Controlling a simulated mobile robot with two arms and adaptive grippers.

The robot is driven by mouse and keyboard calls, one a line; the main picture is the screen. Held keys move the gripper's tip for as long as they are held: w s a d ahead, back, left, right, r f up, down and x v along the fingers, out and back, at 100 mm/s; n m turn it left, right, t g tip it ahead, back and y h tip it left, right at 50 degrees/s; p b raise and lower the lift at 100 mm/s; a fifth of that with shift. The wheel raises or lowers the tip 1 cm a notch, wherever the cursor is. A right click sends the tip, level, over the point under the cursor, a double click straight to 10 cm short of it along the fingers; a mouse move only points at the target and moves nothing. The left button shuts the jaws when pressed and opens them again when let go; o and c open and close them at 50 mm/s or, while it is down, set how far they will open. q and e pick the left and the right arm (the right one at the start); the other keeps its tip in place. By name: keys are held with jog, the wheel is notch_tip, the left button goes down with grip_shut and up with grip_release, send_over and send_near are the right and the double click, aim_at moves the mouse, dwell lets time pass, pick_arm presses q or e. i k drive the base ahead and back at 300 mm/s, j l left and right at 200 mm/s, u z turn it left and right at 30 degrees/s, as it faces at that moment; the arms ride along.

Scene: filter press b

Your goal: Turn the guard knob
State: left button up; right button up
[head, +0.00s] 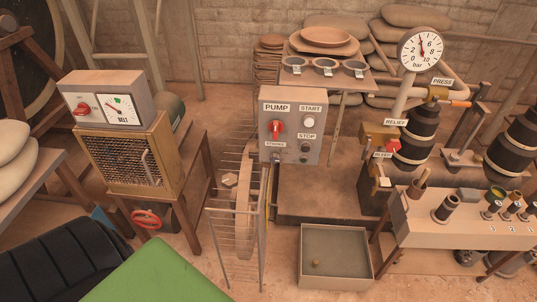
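No part labelled as the guard knob can be read in the head view. A wire guard (262,235) stands upright in the middle, around a tan wheel (244,215). A small pale hexagonal piece (229,180) sits at the wheel; I cannot tell whether it is a knob. At left, a mesh-fronted box (124,160) has a pale upright handle (151,168) on its front. A red ring-shaped handwheel (147,219) is below it. Neither of my grippers shows in this view.
A pump panel (290,125) with a red switch stands behind the wire guard. An open grey tray (335,228) lies on the floor to its right, with a small brown object inside. A bench (445,230) with cups stands at right. A dark ribbed belt (60,265) fills the lower left.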

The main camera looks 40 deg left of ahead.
aim_at(230, 180)
jog(key=i+l+u, duration=0.1)
jog(key=l+u, duration=0.65)
jog(key=u, duration=0.8)
jog(key=i+j, duration=0.05)
